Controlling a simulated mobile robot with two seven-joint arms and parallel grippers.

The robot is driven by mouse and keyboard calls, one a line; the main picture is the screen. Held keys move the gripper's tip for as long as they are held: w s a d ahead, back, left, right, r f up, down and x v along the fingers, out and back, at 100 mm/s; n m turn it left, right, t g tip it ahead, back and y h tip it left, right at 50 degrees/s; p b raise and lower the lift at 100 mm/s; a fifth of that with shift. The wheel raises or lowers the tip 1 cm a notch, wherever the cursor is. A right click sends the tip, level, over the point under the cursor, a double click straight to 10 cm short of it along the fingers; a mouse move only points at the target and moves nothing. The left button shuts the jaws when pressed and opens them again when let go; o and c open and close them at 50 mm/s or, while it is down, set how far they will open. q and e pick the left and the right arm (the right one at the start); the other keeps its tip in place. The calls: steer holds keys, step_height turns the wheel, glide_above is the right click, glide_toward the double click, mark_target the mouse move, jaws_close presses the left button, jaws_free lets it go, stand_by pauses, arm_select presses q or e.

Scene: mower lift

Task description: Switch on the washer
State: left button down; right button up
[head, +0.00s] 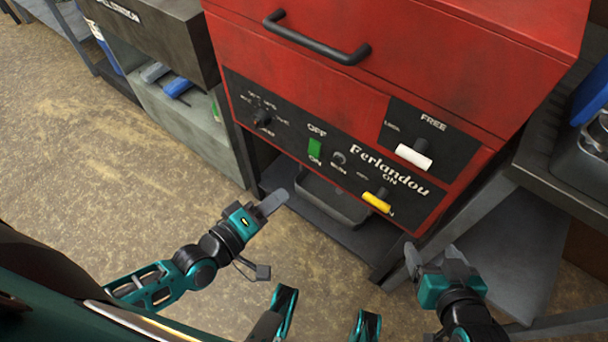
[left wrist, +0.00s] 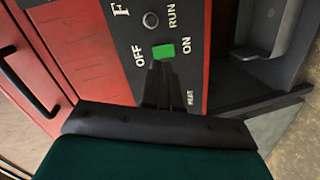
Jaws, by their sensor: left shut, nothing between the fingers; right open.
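The red washer (head: 370,80) has a black control panel with a green switch (head: 315,148) between the labels OFF above and ON below. The green switch also shows in the left wrist view (left wrist: 164,50), just beyond my left fingertips. My left gripper (head: 274,201) is shut and empty, below and left of the switch in the head view, its fingers pointing toward the panel. Its fingers show in the left wrist view (left wrist: 157,82); I cannot tell whether they touch the panel. Which way the switch is tipped is unclear. My right gripper (head: 437,262) is open and empty, below the panel's right end.
The panel also has a dark knob (head: 262,118), a small RUN button (head: 338,158), a yellow lever (head: 376,202) and a white lever (head: 413,156). A black handle (head: 318,45) sticks out above. A dark bench (head: 560,170) stands right; a shelf unit (head: 185,120) stands left.

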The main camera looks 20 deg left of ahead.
mark_target(312, 154)
arm_select(q)
steer(key=a+f+n, duration=0.1)
steer(key=a+f+n+b, duration=0.1)
steer(key=n, duration=0.1)
steer(key=a+f+n+t, duration=0.1)
steer(key=shift+w+n+y, duration=0.3)
steer(key=shift+w+y, duration=0.05)
steer(key=shift+y, duration=0.05)
arm_select(e)
steer(key=shift+w+a+f, duration=0.35)
steer(key=shift+w+f, duration=0.05)
steer(key=shift+f, duration=0.2)
arm_select(q)
steer(key=b+x, duration=0.3)
steer(key=x, duration=1)
steer(key=shift+w+r, duration=0.1)
steer(key=shift+w, duration=0.05)
steer(key=shift+w+d, duration=0.15)
steer(key=shift+w, duration=0.2)
arm_select(e)
step_height(312, 154, down, 3)
steer(key=shift+s+r, duration=0.1)
steer(key=shift+a, duration=0.1)
